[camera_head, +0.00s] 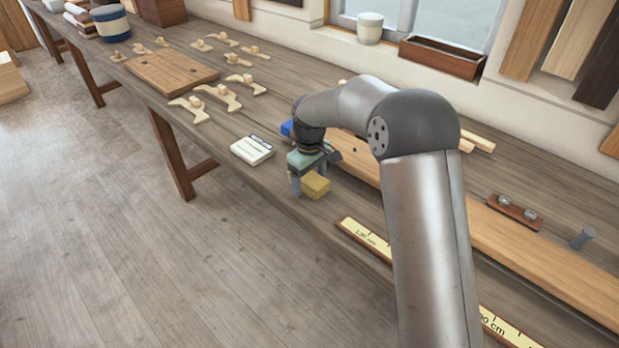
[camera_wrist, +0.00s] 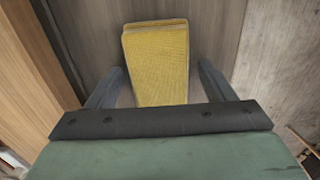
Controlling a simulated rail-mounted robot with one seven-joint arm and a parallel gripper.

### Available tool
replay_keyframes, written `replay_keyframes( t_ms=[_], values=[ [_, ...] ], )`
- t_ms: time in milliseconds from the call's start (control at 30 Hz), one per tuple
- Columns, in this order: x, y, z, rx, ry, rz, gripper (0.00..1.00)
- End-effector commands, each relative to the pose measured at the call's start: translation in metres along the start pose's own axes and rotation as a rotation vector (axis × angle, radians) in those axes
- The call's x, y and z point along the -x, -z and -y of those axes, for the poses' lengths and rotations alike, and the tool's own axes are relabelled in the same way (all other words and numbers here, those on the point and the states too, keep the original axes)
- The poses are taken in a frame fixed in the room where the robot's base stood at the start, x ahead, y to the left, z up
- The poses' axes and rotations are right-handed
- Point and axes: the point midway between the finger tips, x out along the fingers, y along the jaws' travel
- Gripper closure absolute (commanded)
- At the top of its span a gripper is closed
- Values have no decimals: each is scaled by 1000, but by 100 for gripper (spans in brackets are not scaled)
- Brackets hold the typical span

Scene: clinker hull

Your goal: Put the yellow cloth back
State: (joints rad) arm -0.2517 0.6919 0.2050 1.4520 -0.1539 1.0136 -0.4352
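The yellow cloth (camera_head: 316,186), a folded block-like pad, lies on the workbench near its front edge, just below my gripper (camera_head: 309,178). In the wrist view the yellow cloth (camera_wrist: 157,60) shows between the two fingers of my gripper (camera_wrist: 161,72), with a gap on each side. The fingers are apart and do not appear to touch the cloth. The near end of the cloth is hidden behind the gripper's dark bar. A blue object (camera_head: 286,128) is partly hidden behind my wrist.
A white box or pad (camera_head: 253,150) lies left of my gripper. A long plank (camera_head: 545,262) runs along the bench, and a yellow measuring strip (camera_head: 364,238) lies along the front edge. Several wooden shapes and a slatted board (camera_head: 172,72) are farther left.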

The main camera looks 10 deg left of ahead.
Motion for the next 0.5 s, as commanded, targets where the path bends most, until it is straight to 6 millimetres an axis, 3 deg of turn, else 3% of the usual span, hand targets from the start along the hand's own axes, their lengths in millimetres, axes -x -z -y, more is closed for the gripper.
replay_keyframes(
  t_ms=[233,500],
  values=[
    [13,1,0,0,-2,-4,24],
    [69,1,0,0,-2,-5,24]
  ],
)
